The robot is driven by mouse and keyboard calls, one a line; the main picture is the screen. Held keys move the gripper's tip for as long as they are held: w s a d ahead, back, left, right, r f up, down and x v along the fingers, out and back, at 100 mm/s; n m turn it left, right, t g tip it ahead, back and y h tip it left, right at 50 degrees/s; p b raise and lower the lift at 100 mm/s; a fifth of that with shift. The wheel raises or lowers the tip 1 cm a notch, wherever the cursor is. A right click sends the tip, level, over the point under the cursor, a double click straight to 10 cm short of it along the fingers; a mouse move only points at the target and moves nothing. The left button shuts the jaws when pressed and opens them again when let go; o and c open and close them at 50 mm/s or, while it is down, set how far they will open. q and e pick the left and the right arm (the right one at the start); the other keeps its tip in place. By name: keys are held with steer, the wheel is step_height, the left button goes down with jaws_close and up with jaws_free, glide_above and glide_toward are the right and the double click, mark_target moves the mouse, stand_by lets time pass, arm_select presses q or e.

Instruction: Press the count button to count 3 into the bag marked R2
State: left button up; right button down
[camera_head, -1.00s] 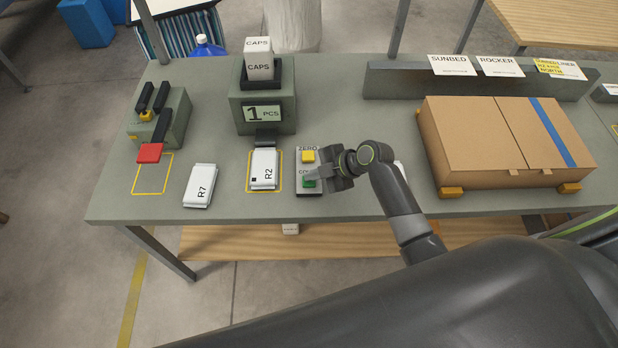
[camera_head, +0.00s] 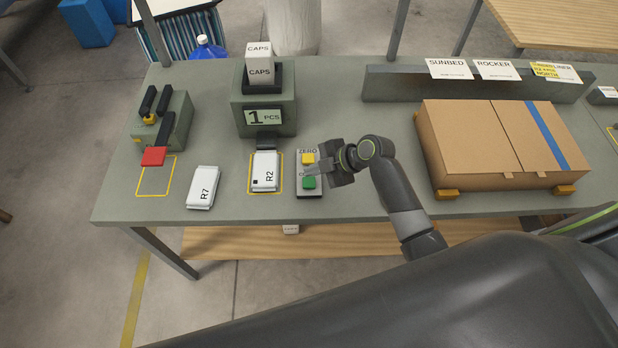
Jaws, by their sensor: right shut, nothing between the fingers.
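The white bag marked R2 (camera_head: 265,178) lies in a yellow outline, under the spout of the counter (camera_head: 283,97). The counter's display (camera_head: 263,117) reads 1 PCS, and a CAPS box (camera_head: 260,66) stands on top. To the right is a button box with a yellow button (camera_head: 308,158) labelled ZERO and a green button (camera_head: 309,183), whose label is partly hidden. My right gripper (camera_head: 312,171) is shut and empty, its tips over the box between the two buttons, close to the green one. I cannot tell whether it touches. My left gripper is not in view.
A bag marked R7 (camera_head: 202,187) lies left of R2. A device with black levers and a red plate (camera_head: 153,156) stands at the far left. A large carton (camera_head: 490,145) fills the right side. Cards marked SUNBED and ROCKER (camera_head: 494,69) stand behind.

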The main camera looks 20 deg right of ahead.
mark_target(313, 182)
step_height(313, 182, up, 3)
steer(key=shift+r+p, duration=0.2)
steer(key=shift+p, duration=0.75)
steer(key=shift+f, duration=0.1)
stand_by(1.6)
